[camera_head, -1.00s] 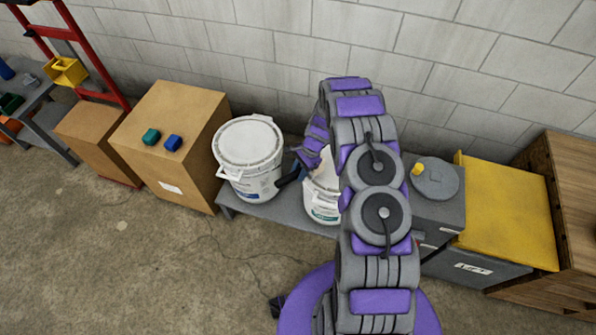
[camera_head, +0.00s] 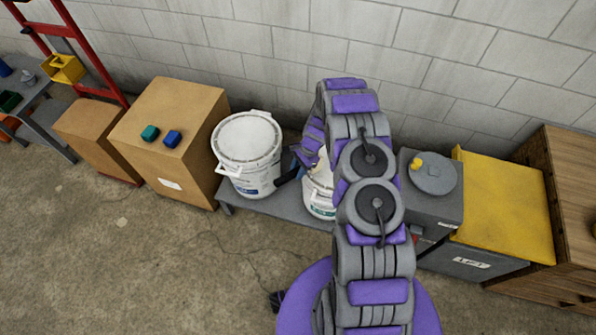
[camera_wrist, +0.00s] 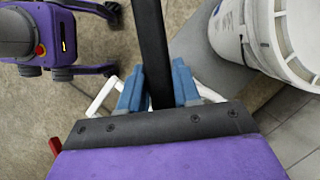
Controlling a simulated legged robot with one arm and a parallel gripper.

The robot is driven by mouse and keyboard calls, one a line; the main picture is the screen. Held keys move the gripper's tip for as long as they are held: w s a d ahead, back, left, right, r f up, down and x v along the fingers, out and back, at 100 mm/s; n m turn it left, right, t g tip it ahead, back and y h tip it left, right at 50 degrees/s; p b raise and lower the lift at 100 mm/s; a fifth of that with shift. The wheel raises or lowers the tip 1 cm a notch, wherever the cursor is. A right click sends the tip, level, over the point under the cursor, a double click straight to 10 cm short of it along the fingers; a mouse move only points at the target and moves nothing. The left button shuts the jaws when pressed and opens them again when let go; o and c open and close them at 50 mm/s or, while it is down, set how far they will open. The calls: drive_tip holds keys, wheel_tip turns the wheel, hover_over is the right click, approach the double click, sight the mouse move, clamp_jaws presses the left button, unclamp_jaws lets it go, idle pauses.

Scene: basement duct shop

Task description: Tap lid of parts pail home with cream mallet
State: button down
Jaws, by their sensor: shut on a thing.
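In the head view two white pails stand on a low grey bench. The left pail (camera_head: 247,172) has its lid (camera_head: 246,137) on. The right pail (camera_head: 321,205) is partly hidden by my arm. I cannot tell which is the parts pail. In the wrist view my gripper (camera_wrist: 157,80) has its blue fingers shut on a black handle (camera_wrist: 150,35). The handle's dark end (camera_head: 286,176) shows between the pails in the head view. The mallet's cream head cannot be made out. A white pail (camera_wrist: 232,25) also shows at the wrist view's upper right.
A cardboard box (camera_head: 150,165) with a green block (camera_head: 150,133) and a blue block (camera_head: 172,138) stands left of the pails. A grey cabinet (camera_head: 440,213) bears a round grey lid (camera_head: 435,174). A yellow-topped bin (camera_head: 505,210) stands right of it. A block wall rises behind.

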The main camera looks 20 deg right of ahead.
drive_tip(key=shift+a+r, duration=0.2)
drive_tip(key=shift+r, duration=0.7)
drive_tip(key=shift+d+r+p, duration=0.15)
drive_tip(key=shift+r+p, duration=0.3)
drive_tip(key=shift+r, duration=0.05)
drive_tip(key=shift+r+p, duration=0.65)
drive_tip(key=shift+r, duration=0.9)
